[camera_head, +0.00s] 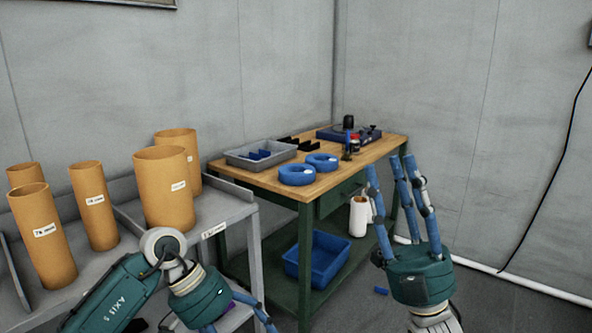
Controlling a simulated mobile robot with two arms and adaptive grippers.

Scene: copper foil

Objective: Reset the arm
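My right gripper (391,165) stands upright at the lower right, in front of the wooden-topped workbench (330,183). Its blue fingers point up, spread apart, with nothing between them. My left gripper (258,311) is at the bottom edge, left of centre, below the end of the grey shelf. Its teal palm and parts of its blue fingers show, angled downward to the right. The arm and frame edge hide much of it, and I cannot tell how far its fingers are open.
Several orange-brown cylinders (166,192) stand on the grey shelf (222,212) at left. The workbench holds a grey tray (238,160), two blue rings (297,175) and a dark blue device (366,133). A blue bin (318,258) and white bottle (359,217) are below. Floor at right is mostly clear.

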